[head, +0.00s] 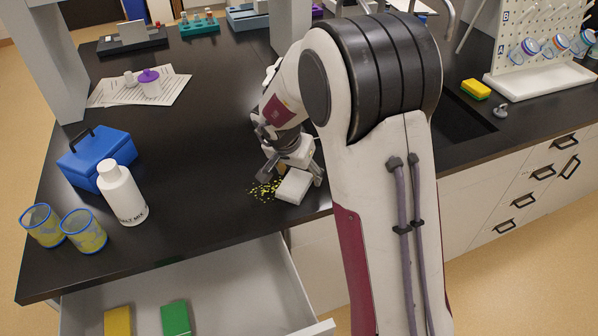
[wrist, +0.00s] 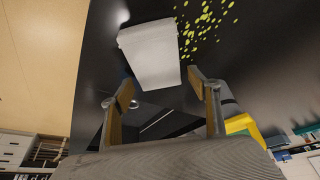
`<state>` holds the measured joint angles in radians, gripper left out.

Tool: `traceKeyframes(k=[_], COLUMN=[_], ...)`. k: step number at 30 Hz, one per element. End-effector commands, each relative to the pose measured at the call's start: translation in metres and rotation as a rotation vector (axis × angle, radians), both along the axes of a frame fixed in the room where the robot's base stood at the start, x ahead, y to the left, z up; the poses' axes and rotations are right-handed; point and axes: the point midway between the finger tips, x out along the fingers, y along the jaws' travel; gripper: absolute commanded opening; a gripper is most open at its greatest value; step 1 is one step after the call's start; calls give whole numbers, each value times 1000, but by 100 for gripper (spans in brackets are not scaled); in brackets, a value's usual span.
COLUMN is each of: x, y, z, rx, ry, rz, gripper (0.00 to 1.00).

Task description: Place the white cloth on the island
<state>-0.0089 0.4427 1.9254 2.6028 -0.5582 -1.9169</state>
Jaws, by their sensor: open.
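The white cloth (head: 294,186) looks like a folded white block. It lies on the black island top (head: 200,140) near its front edge, just right of scattered yellow specks (head: 263,189). My gripper (head: 291,172) is low over the cloth with its fingers spread. In the wrist view the cloth (wrist: 150,52) is just beyond the open fingertips (wrist: 162,88), with its near end close to the gap between them. I cannot tell whether the fingers touch it. The specks (wrist: 205,25) show beside it.
A white bottle (head: 122,193), a blue box (head: 93,158) and two blue-rimmed beakers (head: 84,231) stand at the left. An open drawer (head: 225,295) below holds a yellow and a green item. A sink (head: 465,118) and yellow sponge (head: 476,89) are at the right. The island's middle is clear.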

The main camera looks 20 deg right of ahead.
Motion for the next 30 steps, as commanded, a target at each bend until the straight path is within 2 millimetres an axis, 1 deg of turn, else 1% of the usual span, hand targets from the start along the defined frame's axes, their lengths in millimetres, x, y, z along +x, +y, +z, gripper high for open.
traceKeyframes(k=[8,14,30], x=[-1,-5,-24], y=[1,5,25], z=[6,21,89], rx=[-1,0,1], ry=[-1,-2,-4], rz=[0,-1,0], gripper=[61,61,61])
